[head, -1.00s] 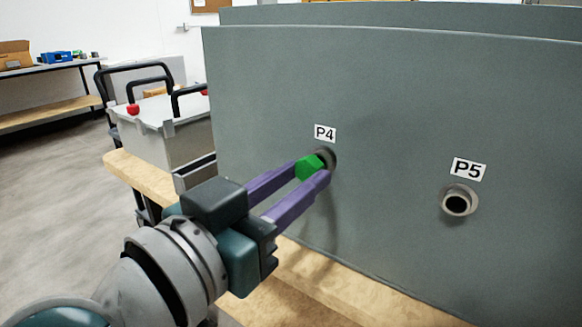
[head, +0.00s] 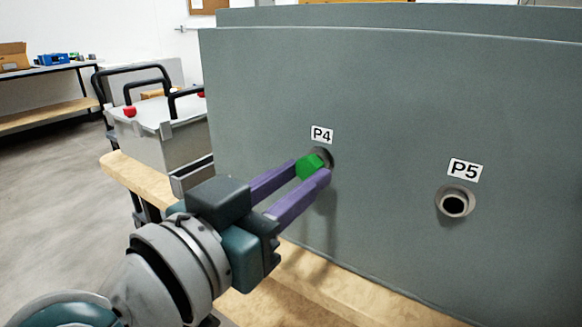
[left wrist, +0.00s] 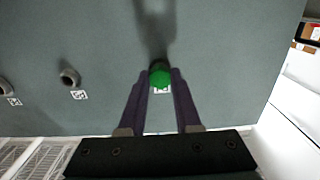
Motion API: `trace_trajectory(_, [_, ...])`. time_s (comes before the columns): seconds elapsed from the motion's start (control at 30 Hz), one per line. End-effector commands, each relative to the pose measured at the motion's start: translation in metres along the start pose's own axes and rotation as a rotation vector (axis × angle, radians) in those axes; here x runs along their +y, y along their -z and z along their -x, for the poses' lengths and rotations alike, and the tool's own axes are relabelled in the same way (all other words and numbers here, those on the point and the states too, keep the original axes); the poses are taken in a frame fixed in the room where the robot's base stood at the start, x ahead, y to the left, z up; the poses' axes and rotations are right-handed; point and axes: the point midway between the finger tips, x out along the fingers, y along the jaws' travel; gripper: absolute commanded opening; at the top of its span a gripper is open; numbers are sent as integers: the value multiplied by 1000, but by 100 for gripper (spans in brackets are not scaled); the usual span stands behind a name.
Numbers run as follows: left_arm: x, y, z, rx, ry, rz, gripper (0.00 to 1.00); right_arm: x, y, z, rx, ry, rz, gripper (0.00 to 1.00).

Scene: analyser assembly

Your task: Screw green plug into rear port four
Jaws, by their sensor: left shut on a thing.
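The green plug (head: 309,167) has a hex-shaped head and sits at the mouth of rear port four (head: 325,155), under the P4 label (head: 322,134). My left gripper (head: 312,168) is shut on the plug, one purple finger on each side of its head. In the left wrist view the plug (left wrist: 160,77) shows between the fingertips (left wrist: 159,82), against the grey panel. The plug's front end and most of the port are hidden, so I cannot tell how deep it is. My right gripper is not in view.
Port five (head: 455,202), open and empty, is to the right under its P5 label (head: 464,169). The grey panel (head: 400,100) stands on a wooden bench (head: 300,285). A grey case (head: 160,135) with black handles and red knobs is at left.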

Motion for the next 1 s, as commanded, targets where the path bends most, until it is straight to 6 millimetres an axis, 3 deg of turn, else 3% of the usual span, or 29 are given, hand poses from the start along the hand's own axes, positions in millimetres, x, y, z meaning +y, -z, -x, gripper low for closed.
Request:
trace_trajectory(0.17, [0, 1, 0, 0, 1, -35, 0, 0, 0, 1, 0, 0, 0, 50])
trace_trajectory(0.27, [-1, 3, 0, -1, 2, -203, 0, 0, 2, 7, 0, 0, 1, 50])
trace_trajectory(0.6, [-1, 5, -1, 4, 12, -1037, 0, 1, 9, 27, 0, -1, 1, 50])
trace_trajectory(1.0, [-2, 4, -2, 10, 28, -2004, 0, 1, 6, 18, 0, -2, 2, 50])
